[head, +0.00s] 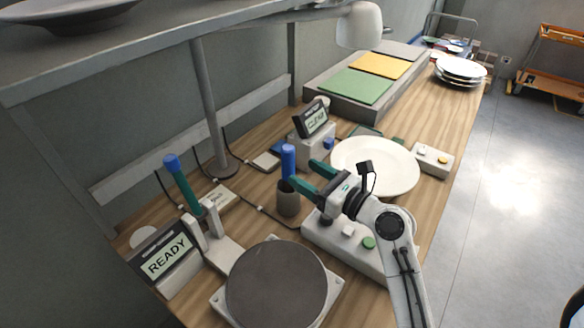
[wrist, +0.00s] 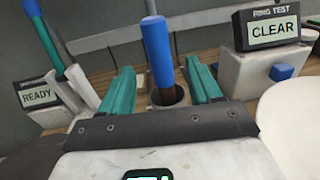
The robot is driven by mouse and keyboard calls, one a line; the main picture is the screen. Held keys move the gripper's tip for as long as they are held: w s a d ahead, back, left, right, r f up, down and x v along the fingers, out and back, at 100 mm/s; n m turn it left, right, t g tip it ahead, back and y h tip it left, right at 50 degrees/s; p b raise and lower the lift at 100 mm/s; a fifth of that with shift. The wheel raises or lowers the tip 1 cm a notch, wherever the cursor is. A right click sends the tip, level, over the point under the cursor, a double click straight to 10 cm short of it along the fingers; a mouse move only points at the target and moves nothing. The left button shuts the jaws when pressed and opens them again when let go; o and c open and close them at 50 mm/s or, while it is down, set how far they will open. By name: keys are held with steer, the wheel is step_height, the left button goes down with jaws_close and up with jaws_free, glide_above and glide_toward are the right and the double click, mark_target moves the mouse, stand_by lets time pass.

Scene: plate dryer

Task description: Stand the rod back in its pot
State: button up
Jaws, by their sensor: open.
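A rod with a blue handle (head: 288,158) stands nearly upright in a dark grey pot (head: 288,202) on the workbench. In the wrist view the blue handle (wrist: 158,52) leans slightly, and its brown lower part goes down into the pot (wrist: 180,97). My gripper (head: 298,174) is open, with its teal fingers pointing at the rod just above the pot's rim. In the wrist view the rod shows between the two fingertips (wrist: 160,72). I cannot tell whether it is between the fingers or just beyond them. The rod's lower end is hidden in the pot.
A second blue-topped teal rod (head: 182,185) stands in a white holder beside the READY display (head: 167,262). A dark round plate (head: 277,284) lies in front. A white plate (head: 375,166), a CLEAR display (head: 312,118) and a button box (head: 345,240) surround my gripper.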

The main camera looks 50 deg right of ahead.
steer(key=shift+s+a, duration=0.15)
steer(key=shift+s, duration=1.95)
